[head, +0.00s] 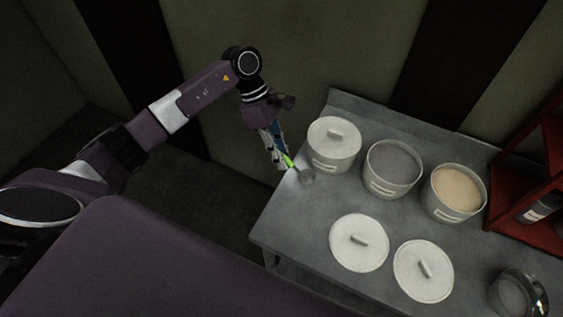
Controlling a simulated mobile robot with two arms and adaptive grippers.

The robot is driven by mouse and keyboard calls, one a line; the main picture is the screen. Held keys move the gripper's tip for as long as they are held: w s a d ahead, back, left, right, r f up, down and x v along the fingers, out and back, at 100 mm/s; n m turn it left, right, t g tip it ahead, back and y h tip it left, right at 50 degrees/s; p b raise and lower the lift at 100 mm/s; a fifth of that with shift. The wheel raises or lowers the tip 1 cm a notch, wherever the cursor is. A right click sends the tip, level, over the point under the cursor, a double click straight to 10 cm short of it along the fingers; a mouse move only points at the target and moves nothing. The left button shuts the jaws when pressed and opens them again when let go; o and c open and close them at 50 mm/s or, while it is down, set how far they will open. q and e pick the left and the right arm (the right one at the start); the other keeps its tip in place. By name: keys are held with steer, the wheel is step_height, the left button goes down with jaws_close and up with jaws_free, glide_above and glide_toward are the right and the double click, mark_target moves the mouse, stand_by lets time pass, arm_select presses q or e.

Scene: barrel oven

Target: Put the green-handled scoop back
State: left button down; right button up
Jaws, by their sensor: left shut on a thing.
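The green-handled scoop (305,174) is in my left gripper (281,162), near the left edge of the grey table in the head view. The gripper is shut on the green handle, which shows as a short bright strip between the fingers. The metal scoop end points right and down, close to the table edge. I cannot tell whether it touches the table. A lidded white canister (333,146) stands just right of the scoop. An open canister with grey contents (392,167) and one with tan contents (457,192) stand farther right. My right gripper is not in view.
Two white lids (359,243) (423,271) lie flat on the front of the table (300,225). A red shelf (530,165) with a dark bottle stands at the right. A glass jar (518,295) is at the lower right. The table's left strip is clear.

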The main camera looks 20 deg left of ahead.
arm_select(q)
step_height(320, 180, down, 4)
steer(key=shift+f+p, duration=0.1)
steer(key=shift+p, duration=0.35)
steer(key=shift+f+b, duration=0.15)
steer(key=shift+b, duration=0.15)
steer(key=c, duration=1.9)
jaws_free()
steer(key=shift+b+v, duration=2.05)
steer(key=shift+v, duration=4.2)
